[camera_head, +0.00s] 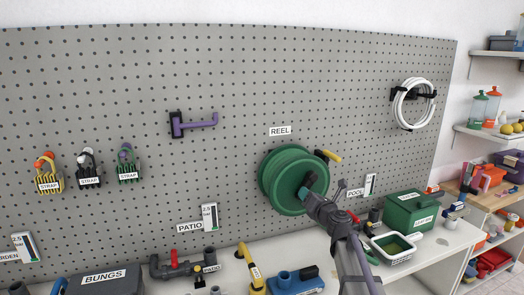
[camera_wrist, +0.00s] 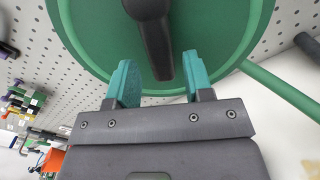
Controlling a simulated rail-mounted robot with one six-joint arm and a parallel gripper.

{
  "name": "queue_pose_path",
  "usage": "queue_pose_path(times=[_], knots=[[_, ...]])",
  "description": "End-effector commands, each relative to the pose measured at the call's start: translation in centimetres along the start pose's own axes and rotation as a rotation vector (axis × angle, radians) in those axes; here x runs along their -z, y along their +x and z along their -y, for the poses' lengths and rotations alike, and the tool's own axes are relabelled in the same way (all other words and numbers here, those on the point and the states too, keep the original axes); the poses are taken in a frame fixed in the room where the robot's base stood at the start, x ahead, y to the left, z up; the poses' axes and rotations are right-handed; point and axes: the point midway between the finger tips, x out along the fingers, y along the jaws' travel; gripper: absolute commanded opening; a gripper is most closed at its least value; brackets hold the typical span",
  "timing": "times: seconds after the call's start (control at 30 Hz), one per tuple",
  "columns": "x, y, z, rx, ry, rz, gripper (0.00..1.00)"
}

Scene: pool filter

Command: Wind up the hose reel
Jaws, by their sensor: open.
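The hose reel (camera_head: 283,181) is a round green drum on the grey pegboard, under a REEL label (camera_head: 280,131). A yellow grip (camera_head: 328,156) sticks out at its upper right in the head view. My gripper (camera_head: 309,196) is in front of the reel's lower right part. In the wrist view the green reel face (camera_wrist: 85,25) fills the top. A dark grey bar (camera_wrist: 155,45) with a rounded upper end hangs in front of it. The teal fingers of my gripper (camera_wrist: 161,78) are open, one on either side of the bar's lower end. I cannot tell whether they touch it.
A white coiled hose (camera_head: 400,103) hangs at the upper right. The white bench (camera_head: 420,250) below carries a green box (camera_head: 409,211), a green-lined tray (camera_head: 393,247), a yellow tool (camera_head: 250,270) and a blue item (camera_head: 296,281). A purple hook (camera_head: 195,124) projects from the board.

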Motion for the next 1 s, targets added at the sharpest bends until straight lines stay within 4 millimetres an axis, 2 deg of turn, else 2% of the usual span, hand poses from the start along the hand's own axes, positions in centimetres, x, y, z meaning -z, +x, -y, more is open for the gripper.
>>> queue_pose_path(times=[0.37,0.7,0.93,1.0], knots=[[0.0,0.0,0.0,0.000,-0.052,0.000,0.47],[0.0,1.4,0.1,0.000,-0.051,0.000,0.47],[0.0,1.4,0.0,0.000,-0.051,0.000,0.47],[0.0,1.4,0.0,0.000,-0.051,0.000,0.40]])
